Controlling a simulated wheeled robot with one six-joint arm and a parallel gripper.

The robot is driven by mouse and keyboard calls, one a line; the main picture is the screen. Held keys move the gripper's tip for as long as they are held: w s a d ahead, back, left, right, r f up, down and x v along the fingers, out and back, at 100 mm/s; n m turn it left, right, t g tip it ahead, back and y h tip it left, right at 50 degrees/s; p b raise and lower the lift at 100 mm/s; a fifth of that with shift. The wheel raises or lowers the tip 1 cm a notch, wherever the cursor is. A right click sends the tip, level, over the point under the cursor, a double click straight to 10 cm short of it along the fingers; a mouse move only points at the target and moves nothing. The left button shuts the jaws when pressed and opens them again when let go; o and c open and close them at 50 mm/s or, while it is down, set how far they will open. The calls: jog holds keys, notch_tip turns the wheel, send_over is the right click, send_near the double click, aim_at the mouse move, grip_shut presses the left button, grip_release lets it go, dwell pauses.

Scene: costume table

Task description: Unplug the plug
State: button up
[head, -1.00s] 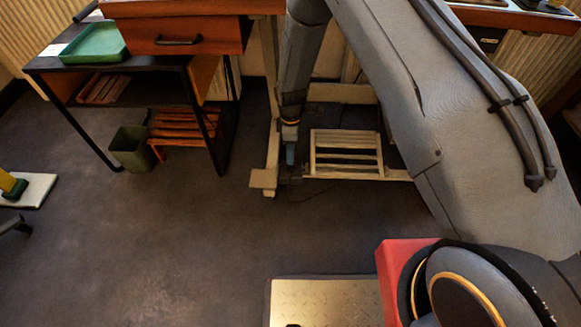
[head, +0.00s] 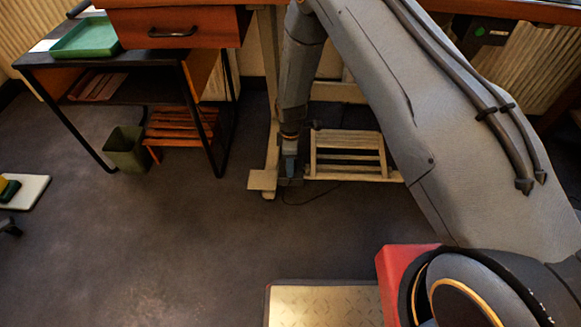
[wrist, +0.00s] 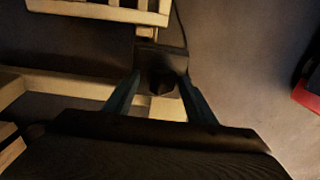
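In the wrist view a dark plug (wrist: 160,83) sits at a black socket box (wrist: 158,59) low by the wooden frame. My gripper (wrist: 160,77) has its two teal fingers spread, one on each side of the plug. A gap shows between the plug and each finger, though the dark shading makes contact at the tips hard to judge. In the head view my gripper (head: 290,170) points down beside the pale wooden leg. The plug is hidden there behind the gripper. A thin black cable (head: 315,200) lies on the floor nearby.
A slatted wooden rack (head: 347,155) stands right of my gripper. A wooden foot block (head: 262,180) is close on its left. A green bin (head: 126,148) and a black side table (head: 60,70) stand at left.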

jog(key=shift+s+f+p, duration=0.15)
jog(key=shift+s+p, duration=0.2)
jog(key=shift+s, duration=0.2)
dwell(0.8)
grip_shut()
jog(key=shift+w, duration=0.15)
jog(key=shift+d+r, duration=0.1)
jog(key=shift+r, duration=0.1)
jog(key=shift+r+p, duration=1.9)
jog(key=shift+r, duration=1.05)
